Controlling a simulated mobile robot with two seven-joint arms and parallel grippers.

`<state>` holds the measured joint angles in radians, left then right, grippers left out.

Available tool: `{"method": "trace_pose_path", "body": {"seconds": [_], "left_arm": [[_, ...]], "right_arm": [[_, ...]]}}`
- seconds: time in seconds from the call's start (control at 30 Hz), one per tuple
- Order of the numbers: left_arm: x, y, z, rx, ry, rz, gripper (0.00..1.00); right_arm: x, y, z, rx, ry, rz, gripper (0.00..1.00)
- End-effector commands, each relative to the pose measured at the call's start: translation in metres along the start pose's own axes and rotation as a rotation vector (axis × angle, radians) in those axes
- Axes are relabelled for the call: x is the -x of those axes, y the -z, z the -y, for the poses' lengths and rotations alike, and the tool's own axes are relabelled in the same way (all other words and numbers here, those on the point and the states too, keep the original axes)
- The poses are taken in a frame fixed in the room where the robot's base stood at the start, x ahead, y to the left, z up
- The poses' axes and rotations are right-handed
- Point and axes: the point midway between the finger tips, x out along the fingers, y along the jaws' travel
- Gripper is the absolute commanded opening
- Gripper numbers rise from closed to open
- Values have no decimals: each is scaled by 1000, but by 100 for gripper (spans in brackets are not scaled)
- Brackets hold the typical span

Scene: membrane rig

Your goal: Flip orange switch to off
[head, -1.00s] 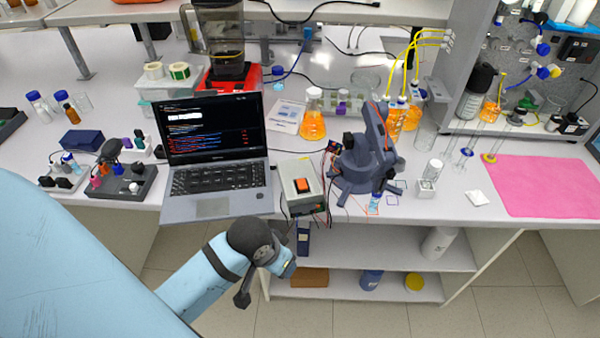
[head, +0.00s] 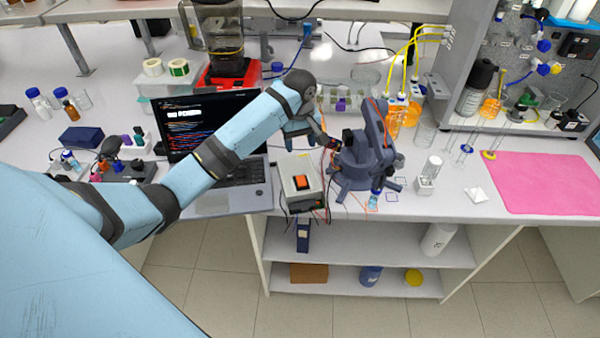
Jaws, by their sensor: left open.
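The orange switch (head: 302,182) sits on top of a small grey-and-green box (head: 300,172) at the bench's front edge, just right of the laptop. Its on or off position is too small to tell. My left arm reaches in from the left across the laptop. My left gripper (head: 327,142) is open, small and partly lost against the dark device beside it. It is behind and slightly right of the switch box, apart from the switch. My right gripper is out of view.
The laptop (head: 228,201) is left of the box, partly covered by my arm. A dark blue-grey desktop device (head: 366,158) stands close on the right, with thin wires near the box. Flasks of orange liquid (head: 411,115) stand behind it. A pink mat (head: 545,185) lies far right.

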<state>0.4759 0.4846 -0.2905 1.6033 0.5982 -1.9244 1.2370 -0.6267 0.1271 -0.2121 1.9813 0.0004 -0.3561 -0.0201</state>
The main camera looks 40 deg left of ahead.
Motion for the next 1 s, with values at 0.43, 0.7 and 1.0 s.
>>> {"method": "trace_pose_path", "body": {"seconds": [0.43, 0.7, 1.0], "left_arm": [[-91, -1, 1, -2, 3, 1, 55], [-121, -1, 0, -4, 0, 1, 55], [-125, -1, 0, -5, 0, 0, 55]], "right_arm": [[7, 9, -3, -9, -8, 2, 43], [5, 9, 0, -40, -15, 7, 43], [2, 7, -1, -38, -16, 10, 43]]}}
